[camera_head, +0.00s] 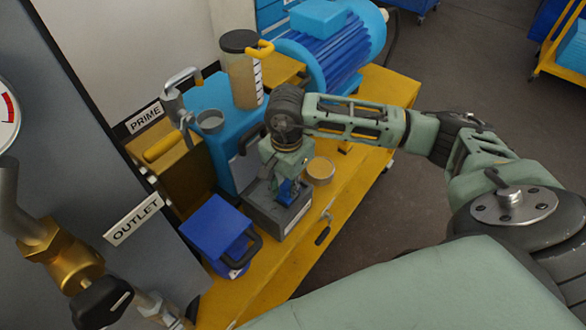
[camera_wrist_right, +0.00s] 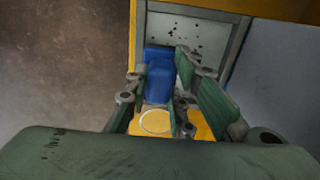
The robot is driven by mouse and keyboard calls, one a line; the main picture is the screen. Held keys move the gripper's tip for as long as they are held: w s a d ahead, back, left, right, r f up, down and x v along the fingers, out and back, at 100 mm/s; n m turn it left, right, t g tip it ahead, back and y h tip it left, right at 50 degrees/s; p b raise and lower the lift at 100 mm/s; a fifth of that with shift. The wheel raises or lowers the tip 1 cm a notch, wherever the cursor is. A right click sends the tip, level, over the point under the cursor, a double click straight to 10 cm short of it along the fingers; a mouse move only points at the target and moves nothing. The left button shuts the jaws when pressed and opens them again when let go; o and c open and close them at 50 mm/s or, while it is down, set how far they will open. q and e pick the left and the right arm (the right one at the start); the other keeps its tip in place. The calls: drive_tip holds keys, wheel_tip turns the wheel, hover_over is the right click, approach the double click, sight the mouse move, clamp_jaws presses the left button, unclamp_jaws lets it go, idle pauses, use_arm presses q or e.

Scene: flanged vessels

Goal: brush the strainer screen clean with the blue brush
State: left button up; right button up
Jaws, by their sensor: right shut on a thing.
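The blue brush (camera_head: 287,190) is held upright in my right gripper (camera_head: 288,180), over the grey tray (camera_head: 268,216) on the yellow cart. In the right wrist view the brush (camera_wrist_right: 159,76) sits between the fingers of the gripper (camera_wrist_right: 163,65), which are closed on it. A pale grey panel with dark specks (camera_wrist_right: 197,30), which looks like the strainer screen, lies beyond the brush inside a grey frame. The brush and fingers hide part of it. I cannot tell whether the bristles touch the screen. My left gripper is in neither view.
A round yellowish dish (camera_head: 320,170) stands right of the tray. A blue box with a black handle (camera_head: 217,232) is at the left. Blue pump housing (camera_head: 208,110) and a clear jar (camera_head: 243,80) stand behind. The cart's yellow top (camera_head: 262,283) is bare toward the front.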

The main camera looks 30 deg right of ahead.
drive_tip(key=shift+s+a+f, duration=0.15)
drive_tip(key=shift+a, duration=0.2)
drive_tip(key=shift+a, duration=0.1)
drive_tip(key=shift+s+a, duration=0.3)
drive_tip(key=shift+a, duration=0.35)
drive_tip(key=shift+s+a, duration=0.25)
drive_tip(key=shift+a, duration=0.4)
drive_tip(key=shift+d, duration=0.1)
drive_tip(key=shift+w+d+b, duration=0.3)
drive_tip(key=shift+d+b, duration=0.1)
drive_tip(key=shift+d, duration=0.2)
drive_tip(key=shift+w+d+b, duration=0.25)
drive_tip(key=shift+d+b, duration=0.1)
drive_tip(key=shift+d, duration=0.2)
drive_tip(key=shift+w+d, duration=0.1)
drive_tip(key=shift+d, duration=0.15)
drive_tip(key=shift+r, duration=0.2)
